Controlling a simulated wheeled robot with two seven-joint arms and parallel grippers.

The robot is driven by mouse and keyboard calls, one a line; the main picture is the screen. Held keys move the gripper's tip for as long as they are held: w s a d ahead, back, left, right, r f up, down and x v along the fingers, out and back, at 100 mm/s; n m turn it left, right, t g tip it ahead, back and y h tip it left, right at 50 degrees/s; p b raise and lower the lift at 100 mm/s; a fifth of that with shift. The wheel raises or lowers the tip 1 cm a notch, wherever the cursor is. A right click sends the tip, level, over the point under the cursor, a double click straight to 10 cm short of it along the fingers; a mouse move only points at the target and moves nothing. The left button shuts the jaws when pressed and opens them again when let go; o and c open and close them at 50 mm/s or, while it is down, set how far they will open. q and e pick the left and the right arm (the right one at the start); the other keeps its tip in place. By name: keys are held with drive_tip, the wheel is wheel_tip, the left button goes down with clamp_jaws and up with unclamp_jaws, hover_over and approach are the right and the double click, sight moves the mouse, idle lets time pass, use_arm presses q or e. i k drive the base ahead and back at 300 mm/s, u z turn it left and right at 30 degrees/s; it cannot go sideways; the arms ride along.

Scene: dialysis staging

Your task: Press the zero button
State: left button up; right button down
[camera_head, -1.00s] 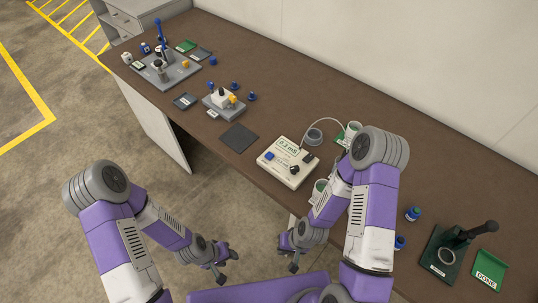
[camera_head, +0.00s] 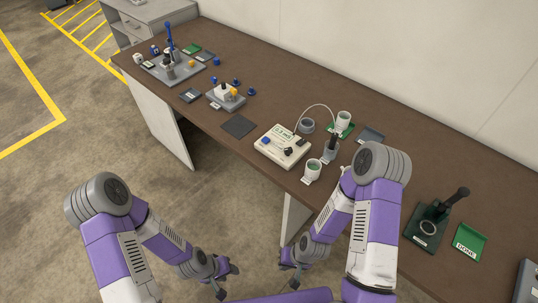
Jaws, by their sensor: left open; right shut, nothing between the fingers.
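A cream meter box (camera_head: 283,147) sits on the brown table near its front edge. It has a green-lettered display, a blue button (camera_head: 266,140) at its left and dark controls on its right half. The button's label is too small to read. A thin cable arches from the box to a probe (camera_head: 332,145) in a grey holder. My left gripper (camera_head: 227,281) is open and empty, low in front of the table. My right gripper (camera_head: 289,274) is shut and empty, also in front of the table and below the box. Both are well apart from the button.
White cups (camera_head: 313,170) stand right of the box, one (camera_head: 343,121) on a green mat. A dark pad (camera_head: 238,126) lies to its left. A green DONE tray (camera_head: 469,242) and a dark stand (camera_head: 427,228) are at right. My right arm covers part of the table.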

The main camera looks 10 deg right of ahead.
sight(266, 140)
drive_tip(key=u, duration=1.6)
drive_tip(key=i, duration=1.4)
drive_tip(key=z, duration=1.75)
